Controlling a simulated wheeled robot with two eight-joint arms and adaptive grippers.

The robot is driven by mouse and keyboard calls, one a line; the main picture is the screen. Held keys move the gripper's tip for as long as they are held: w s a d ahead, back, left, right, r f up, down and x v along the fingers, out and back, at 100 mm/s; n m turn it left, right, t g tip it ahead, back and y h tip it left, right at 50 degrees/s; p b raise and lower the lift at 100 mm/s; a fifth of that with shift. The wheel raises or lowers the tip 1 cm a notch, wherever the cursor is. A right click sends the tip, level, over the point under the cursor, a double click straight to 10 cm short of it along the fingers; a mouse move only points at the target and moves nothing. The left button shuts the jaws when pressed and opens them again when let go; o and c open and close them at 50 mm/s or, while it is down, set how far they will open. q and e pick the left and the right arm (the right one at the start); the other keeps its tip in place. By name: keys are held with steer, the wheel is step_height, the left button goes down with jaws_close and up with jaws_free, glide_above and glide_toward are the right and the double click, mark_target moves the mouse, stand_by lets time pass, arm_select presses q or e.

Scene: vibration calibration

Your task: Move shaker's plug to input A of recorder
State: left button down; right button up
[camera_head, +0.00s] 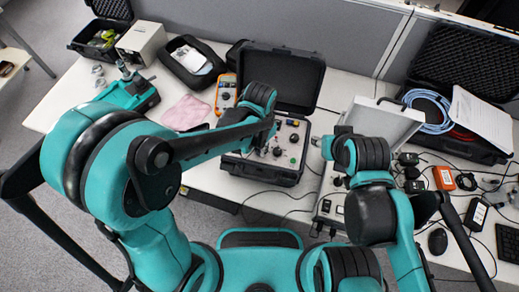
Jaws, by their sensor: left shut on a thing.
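An open black case (303,84) stands mid-table. I cannot tell for sure which case is the shaker or the recorder. My right gripper (326,147) is between the two cases, and its fingers are too small to read.
An orange handheld meter (226,93), a pink cloth (187,112) and a black tray (193,60) lie left of the middle case. At right are an open case with blue cable (430,108), an orange box (443,178), several adapters and loose black cables. A mouse (438,241) lies at front right.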

arm_select(q)
steer(key=shift+n, duration=0.9)
steer(key=shift+n, duration=1)
steer(key=c, duration=1.3)
jaws_free()
steer(key=shift+c, duration=0.2)
steer(key=shift+r, duration=0.15)
steer(key=shift+r+p, duration=1.75)
steer(key=shift+r, duration=0.65)
